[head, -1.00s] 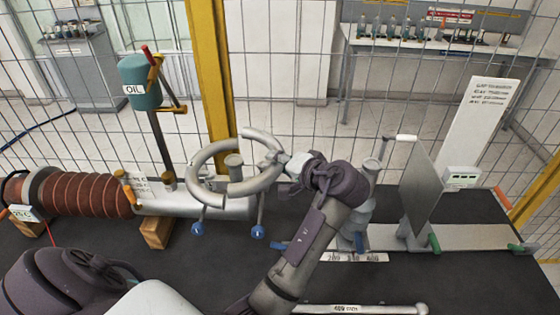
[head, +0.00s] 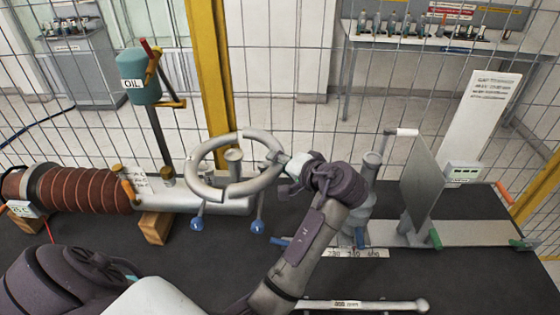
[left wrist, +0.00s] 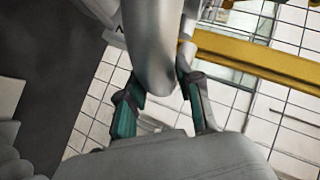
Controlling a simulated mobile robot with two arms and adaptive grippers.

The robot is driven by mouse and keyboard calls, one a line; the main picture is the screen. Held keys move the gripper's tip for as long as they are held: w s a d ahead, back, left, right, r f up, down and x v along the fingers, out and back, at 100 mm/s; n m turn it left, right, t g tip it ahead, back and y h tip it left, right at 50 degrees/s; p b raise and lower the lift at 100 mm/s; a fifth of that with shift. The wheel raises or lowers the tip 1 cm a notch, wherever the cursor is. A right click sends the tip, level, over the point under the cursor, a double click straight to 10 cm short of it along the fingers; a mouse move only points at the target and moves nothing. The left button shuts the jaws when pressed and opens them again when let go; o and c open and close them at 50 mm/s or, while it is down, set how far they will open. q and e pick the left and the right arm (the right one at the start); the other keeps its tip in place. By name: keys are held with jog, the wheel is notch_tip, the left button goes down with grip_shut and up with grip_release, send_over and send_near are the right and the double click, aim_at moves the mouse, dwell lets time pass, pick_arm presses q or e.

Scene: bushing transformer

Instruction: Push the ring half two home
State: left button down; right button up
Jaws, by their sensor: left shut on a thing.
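A pale grey ring (head: 196,172) sits around a short upright post (head: 233,160) on the grey horizontal cylinder. In the left wrist view the curved grey ring half (left wrist: 152,55) lies between the two green-padded fingers (left wrist: 160,108). My right gripper is out of view.
Two blue-knobbed rods (head: 197,223) hang below the ring. A teal oil can (head: 138,78) stands left behind it, and a ribbed brown bushing (head: 85,190) lies at left. A grey plate (head: 422,185) stands at right. A wire fence closes the back.

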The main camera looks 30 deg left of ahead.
pick_arm(q)
jog(key=shift+f+b, duration=0.45)
jog(key=shift+f, duration=0.55)
jog(key=c, duration=0.7)
grip_release()
jog(key=shift+d, duration=0.1)
